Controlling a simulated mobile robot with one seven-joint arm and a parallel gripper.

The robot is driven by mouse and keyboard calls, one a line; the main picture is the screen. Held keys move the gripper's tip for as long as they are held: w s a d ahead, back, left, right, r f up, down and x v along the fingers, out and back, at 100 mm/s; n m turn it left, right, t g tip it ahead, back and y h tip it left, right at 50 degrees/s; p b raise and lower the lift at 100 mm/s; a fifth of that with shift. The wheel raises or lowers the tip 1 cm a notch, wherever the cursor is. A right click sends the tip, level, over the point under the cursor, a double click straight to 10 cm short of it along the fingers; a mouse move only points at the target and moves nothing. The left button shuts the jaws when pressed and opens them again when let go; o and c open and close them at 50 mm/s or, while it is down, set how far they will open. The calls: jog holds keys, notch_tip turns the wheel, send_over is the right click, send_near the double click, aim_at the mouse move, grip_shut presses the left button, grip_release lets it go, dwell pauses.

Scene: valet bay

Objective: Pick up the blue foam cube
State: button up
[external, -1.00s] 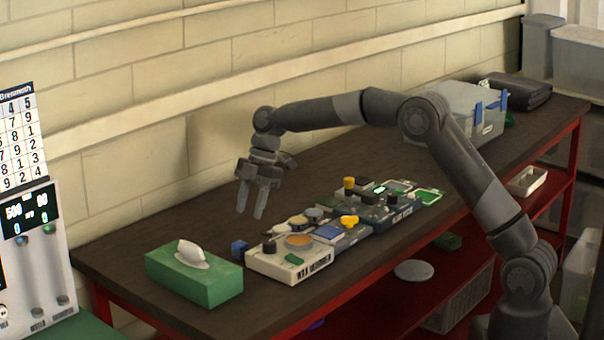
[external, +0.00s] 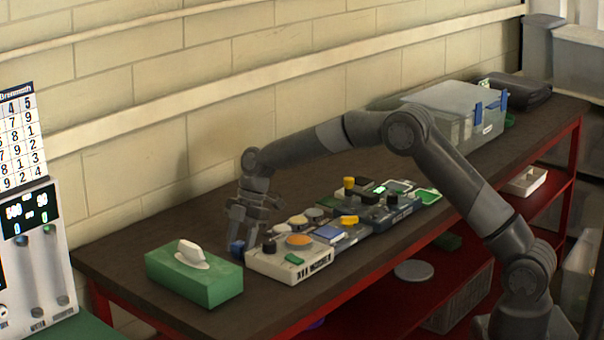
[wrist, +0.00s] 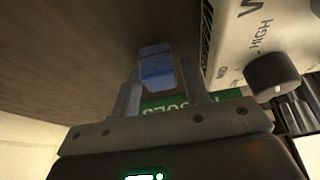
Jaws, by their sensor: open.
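The blue foam cube (external: 237,248) sits on the dark bench top, between the green tissue box and the white control box. In the wrist view the blue cube (wrist: 157,68) shows just beyond and between the fingertips, nearer the left finger. My gripper (external: 241,238) is low over the bench and points down at the cube. In the wrist view my gripper (wrist: 160,88) has its two fingers apart with nothing clamped. I cannot tell whether a finger touches the cube.
The green tissue box (external: 195,281) stands close at the left of the cube. The white control box (external: 289,263) with knobs stands close at its right, and its black knob (wrist: 272,74) is near the right finger. Several more devices continue to the right. The bench behind is clear.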

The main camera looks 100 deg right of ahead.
jog(key=shift+c, duration=0.3)
jog(key=c, duration=0.7)
jog(key=shift+o, duration=0.2)
jog(key=shift+r, duration=0.15)
